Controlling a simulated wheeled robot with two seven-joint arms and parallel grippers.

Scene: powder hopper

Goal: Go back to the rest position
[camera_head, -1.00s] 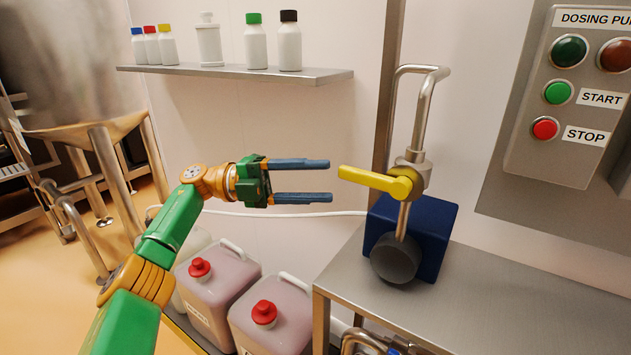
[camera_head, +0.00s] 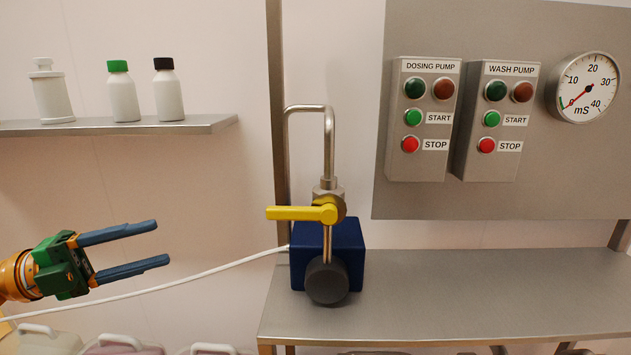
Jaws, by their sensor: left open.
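My left gripper (camera_head: 156,243) is at the lower left of the head view. Its two blue fingers are apart with nothing between them. It points right, toward the yellow valve handle (camera_head: 292,213), and is well clear of it. The yellow handle lies level and points left on the bent steel pipe (camera_head: 330,140) above the blue pump (camera_head: 349,253). My right gripper is not in the view.
A steel bench (camera_head: 450,290) carries the pump, with bare room to its right. A white hose (camera_head: 200,277) runs behind my left gripper. A wall shelf (camera_head: 200,125) holds white bottles. A panel (camera_head: 530,195) holds the dosing and wash pump boxes and a gauge (camera_head: 582,88). Canister tops show at the lower left.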

